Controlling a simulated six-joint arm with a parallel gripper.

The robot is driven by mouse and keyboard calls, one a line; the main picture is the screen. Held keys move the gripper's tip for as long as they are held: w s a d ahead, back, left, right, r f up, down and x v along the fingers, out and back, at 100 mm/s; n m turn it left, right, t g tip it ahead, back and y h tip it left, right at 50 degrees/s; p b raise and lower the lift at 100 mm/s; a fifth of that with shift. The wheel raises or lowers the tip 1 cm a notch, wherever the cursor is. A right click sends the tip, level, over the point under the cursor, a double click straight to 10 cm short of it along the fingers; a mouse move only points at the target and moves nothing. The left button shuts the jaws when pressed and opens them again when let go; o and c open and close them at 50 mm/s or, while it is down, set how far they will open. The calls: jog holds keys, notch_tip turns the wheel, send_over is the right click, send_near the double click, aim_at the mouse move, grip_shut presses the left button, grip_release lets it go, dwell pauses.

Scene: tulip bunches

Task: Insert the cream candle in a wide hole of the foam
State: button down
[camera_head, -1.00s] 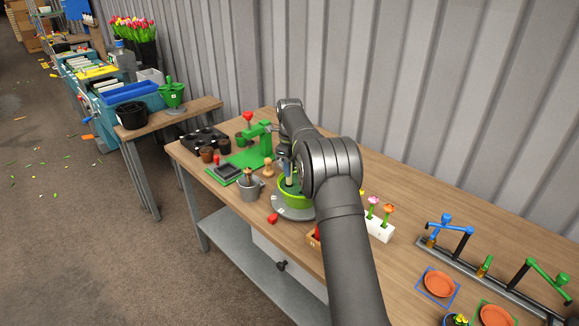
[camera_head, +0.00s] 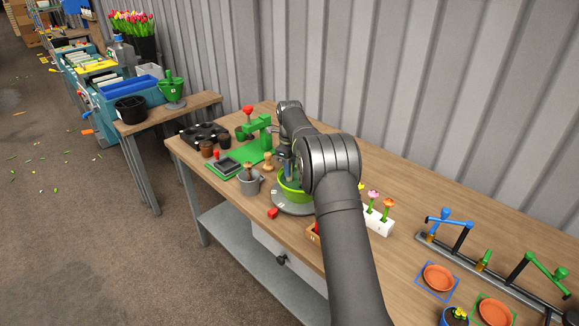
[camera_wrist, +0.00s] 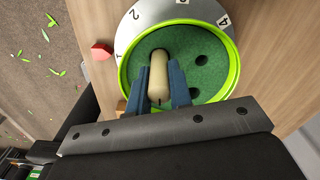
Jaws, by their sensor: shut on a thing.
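The cream candle (camera_wrist: 158,80) is held between the blue fingers of my gripper (camera_wrist: 158,68) in the wrist view. My gripper is shut on it, above the green foam (camera_wrist: 178,45). The foam fills a lime green bowl (camera_wrist: 236,62), which also shows in the head view (camera_head: 293,195). Dark round holes show in the foam to the right of the candle, one hole (camera_wrist: 201,62) and another (camera_wrist: 194,94). A dark patch lies at the candle's far end; I cannot tell whether the candle has entered a hole there. In the head view my arm mostly hides the gripper and candle.
The bowl stands on a grey numbered turntable (camera_wrist: 150,13). A red piece (camera_wrist: 101,51) lies beside it. A grey can (camera_head: 250,183), a wooden peg (camera_head: 268,161) and a green press (camera_head: 258,135) stand to the left. A white block with flowers (camera_head: 378,221) stands to the right.

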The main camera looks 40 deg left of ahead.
jog(key=shift+f, duration=0.65)
jog(key=c, duration=1.2)
grip_release()
notch_tip(320, 180, up, 17)
jog(key=shift+r, duration=0.15)
notch_tip(320, 180, down, 17)
jog(key=shift+f, duration=0.2)
jog(key=shift+r, duration=0.2)
